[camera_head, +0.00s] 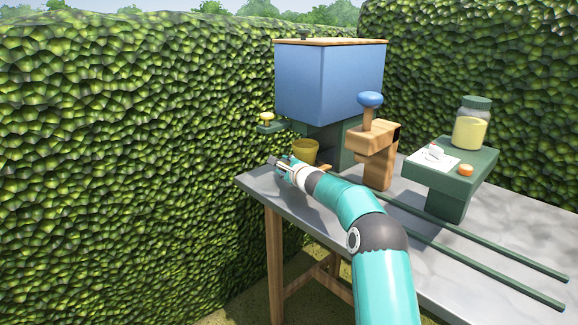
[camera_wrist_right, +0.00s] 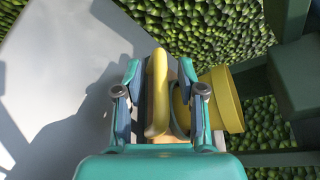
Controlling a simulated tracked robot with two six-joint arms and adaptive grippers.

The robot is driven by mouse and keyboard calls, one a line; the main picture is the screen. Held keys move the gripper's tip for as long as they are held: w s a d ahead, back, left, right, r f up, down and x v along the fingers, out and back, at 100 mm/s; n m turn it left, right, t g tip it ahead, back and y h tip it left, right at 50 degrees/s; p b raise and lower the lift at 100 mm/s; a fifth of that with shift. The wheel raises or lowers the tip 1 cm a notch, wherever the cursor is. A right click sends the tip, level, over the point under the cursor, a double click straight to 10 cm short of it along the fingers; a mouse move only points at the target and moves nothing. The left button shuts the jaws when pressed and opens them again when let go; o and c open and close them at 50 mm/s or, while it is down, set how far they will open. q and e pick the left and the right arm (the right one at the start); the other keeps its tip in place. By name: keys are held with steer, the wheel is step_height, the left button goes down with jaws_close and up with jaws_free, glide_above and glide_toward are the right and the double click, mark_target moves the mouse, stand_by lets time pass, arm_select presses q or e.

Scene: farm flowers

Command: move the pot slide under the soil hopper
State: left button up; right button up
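The yellow pot (camera_head: 305,151) is at the far left end of the bench, below the lower edge of the blue soil hopper (camera_head: 328,82) in the head view. I cannot tell whether it is directly under the outlet. In the right wrist view the pot (camera_wrist_right: 222,100) sits right of a yellow upright handle (camera_wrist_right: 158,90), with brown wood of the slide (camera_wrist_right: 175,72) behind. My right gripper (camera_wrist_right: 159,72) has its fingers either side of this handle, with gaps visible on both sides. In the head view my right gripper (camera_head: 284,164) is beside the pot. My left gripper is out of view.
Two green rails (camera_head: 470,241) run along the grey bench (camera_head: 530,225). A wooden block with a blue knob (camera_head: 370,100) stands beside the hopper. Further right, a green stand (camera_head: 452,180) holds a jar (camera_head: 471,124), a white card and an orange piece. Hedges close the back and left.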

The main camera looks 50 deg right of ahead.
steer(key=v, duration=1.2)
stand_by(0.4)
steer(key=shift+r, duration=0.1)
